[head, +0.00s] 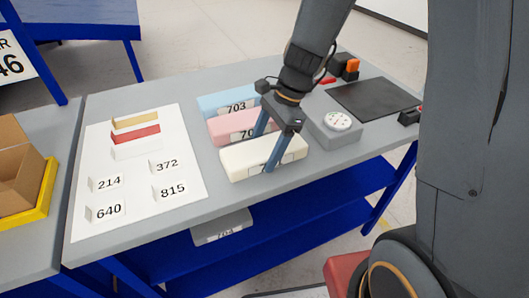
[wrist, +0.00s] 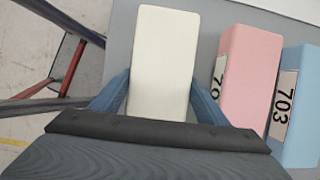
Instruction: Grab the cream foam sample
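The cream foam sample (head: 240,162) is a pale block lying at the front of a short row of foam blocks on the grey table. A label on its front face is partly hidden by a finger. My gripper (head: 266,152) reaches down over it, with one blue finger behind the block and one in front. In the wrist view the cream block (wrist: 165,60) lies between the two fingers (wrist: 161,88), which sit very close to its sides. I cannot tell whether they touch it. The block still appears to rest on the table.
A pink block (head: 225,126) and a blue block (head: 225,101), labelled 703, lie behind the cream one. A grey device with a dial (head: 338,121) stands close on the right, near a dark mat (head: 372,98). A white sheet (head: 150,140) with number cards lies left.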

